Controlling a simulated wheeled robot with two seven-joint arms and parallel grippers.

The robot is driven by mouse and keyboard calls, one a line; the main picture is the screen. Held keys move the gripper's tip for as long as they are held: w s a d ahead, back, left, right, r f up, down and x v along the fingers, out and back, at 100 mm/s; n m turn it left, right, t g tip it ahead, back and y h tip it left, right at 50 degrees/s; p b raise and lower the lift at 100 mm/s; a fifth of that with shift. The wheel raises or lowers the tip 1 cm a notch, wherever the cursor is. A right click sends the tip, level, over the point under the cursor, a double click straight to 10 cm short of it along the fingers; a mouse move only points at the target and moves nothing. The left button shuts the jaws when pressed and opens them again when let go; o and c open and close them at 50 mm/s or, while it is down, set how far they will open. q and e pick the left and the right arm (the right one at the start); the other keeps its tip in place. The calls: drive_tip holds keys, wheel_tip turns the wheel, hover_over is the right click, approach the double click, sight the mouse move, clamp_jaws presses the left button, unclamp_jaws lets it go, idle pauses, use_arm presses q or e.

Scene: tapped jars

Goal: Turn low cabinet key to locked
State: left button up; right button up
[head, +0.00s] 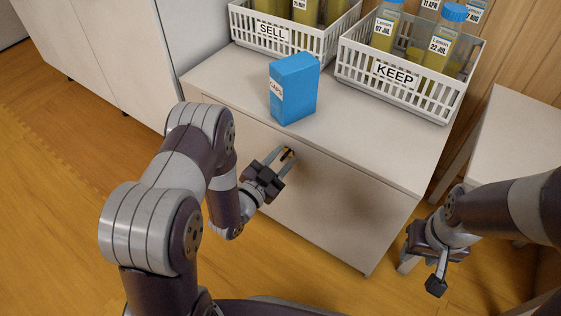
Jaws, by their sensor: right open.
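The low cabinet (330,213) is white and stands in the middle of the head view. A small brass-coloured key (287,153) sits at its lock on the front face, near the top edge. My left gripper (283,157) points at the front face, with its two fingers apart and their tips on either side of the key. I cannot tell whether either finger touches it. The key's exact angle is too small to read. My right gripper (436,284) is open and empty, low at the right, away from the cabinet.
On the cabinet top stand a blue caps box (293,88), a white SELL basket (290,38) and a white KEEP basket (400,88) with blue-lidded jars. A white table (520,135) stands at the right. A tall white cabinet (105,45) is at the left. Wooden floor lies in front.

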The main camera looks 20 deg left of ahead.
use_arm(q)
clamp_jaws()
drive_tip(key=n+p, duration=0.2)
drive_tip(key=shift+r+n, duration=0.3)
drive_tip(key=shift+n, duration=0.1)
drive_tip(key=shift+f+n+p, duration=0.25)
drive_tip(key=shift+n+p, duration=0.25)
drive_tip(key=shift+n, duration=0.4)
unclamp_jaws()
drive_tip(key=shift+f, duration=0.1)
drive_tip(key=shift+s+a, duration=0.1)
